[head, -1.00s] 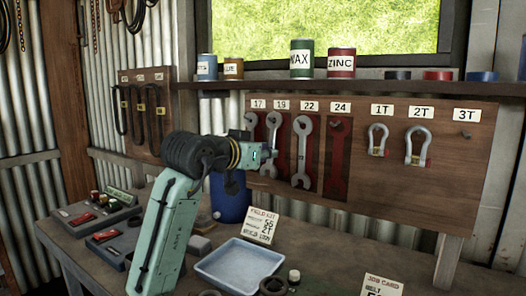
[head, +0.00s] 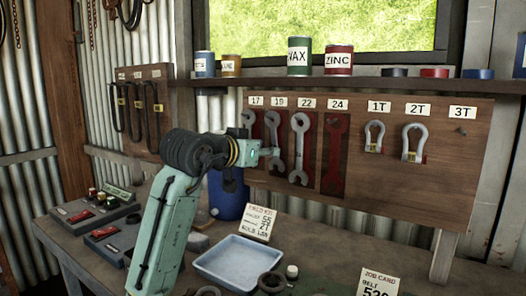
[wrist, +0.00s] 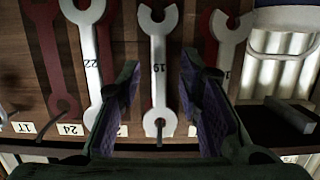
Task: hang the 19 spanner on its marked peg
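The 19 spanner (head: 272,138) hangs on the wall board under the 19 label (head: 278,102), ring end up and open jaw down. In the wrist view, which shows the board upside down, the 19 spanner (wrist: 158,70) has its ring around a peg (wrist: 159,124). My gripper (wrist: 165,95) is open, with one finger on each side of the spanner and a visible gap to both. In the head view my gripper (head: 268,152) is in front of the board near the spanner's lower half.
The 22 spanner (head: 299,150) and 17 spanner (wrist: 230,45) hang close on either side. The 24 place (head: 334,155) shows only a red outline. Shackles (head: 415,143) hang to the right. A blue tray (head: 238,262) and cards stand on the bench below.

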